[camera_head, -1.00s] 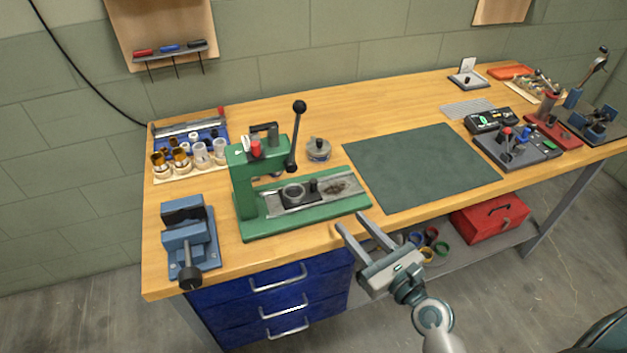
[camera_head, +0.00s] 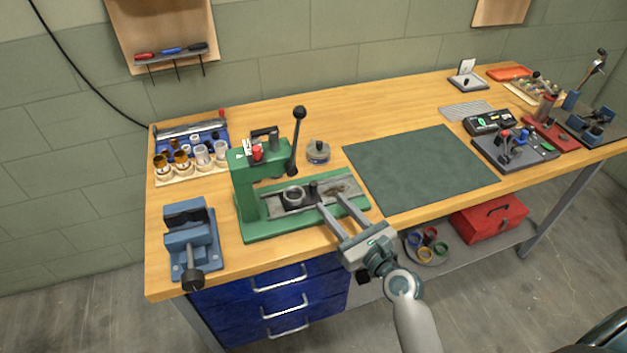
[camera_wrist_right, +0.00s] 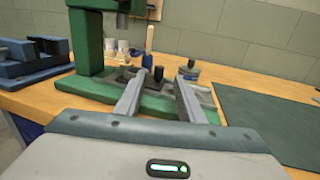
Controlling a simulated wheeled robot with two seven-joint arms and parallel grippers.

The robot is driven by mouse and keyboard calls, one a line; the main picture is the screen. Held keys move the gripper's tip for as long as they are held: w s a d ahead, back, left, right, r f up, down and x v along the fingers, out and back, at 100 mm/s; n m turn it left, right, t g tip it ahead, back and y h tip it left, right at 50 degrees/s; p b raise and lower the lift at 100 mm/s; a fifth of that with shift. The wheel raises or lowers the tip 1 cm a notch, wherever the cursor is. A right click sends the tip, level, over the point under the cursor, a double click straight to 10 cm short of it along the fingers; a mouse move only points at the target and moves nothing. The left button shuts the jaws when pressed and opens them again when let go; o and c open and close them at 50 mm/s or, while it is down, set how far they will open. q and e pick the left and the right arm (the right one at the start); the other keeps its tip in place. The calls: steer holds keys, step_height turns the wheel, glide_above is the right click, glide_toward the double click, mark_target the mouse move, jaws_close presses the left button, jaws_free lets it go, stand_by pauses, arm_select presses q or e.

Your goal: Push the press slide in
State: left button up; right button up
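The green press (camera_head: 250,190) stands on the workbench, its black-knobbed lever (camera_head: 297,140) upright. Its grey slide (camera_head: 338,186) lies along the green base, sticking out to the right of the press column. A round metal cup (camera_head: 293,196) and a small black knob (camera_head: 313,187) sit on the slide. My right gripper (camera_head: 330,201) is open and empty, its fingertips at the front edge of the slide, right of the knob. In the right wrist view the two fingers (camera_wrist_right: 160,76) point toward the slide, apart; contact cannot be told. My left gripper is not in view.
A blue vise (camera_head: 190,240) stands left of the press. A green mat (camera_head: 420,168) lies clear to the right. Control boxes (camera_head: 512,150) stand farther right. Blue drawers (camera_head: 275,300) are under the bench's front edge.

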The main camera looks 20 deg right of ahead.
mark_target(316, 186)
steer(key=p+x, duration=0.1)
steer(key=x, duration=0.8)
steer(key=shift+w+a, duration=0.1)
steer(key=shift+w, duration=0.3)
jaws_close()
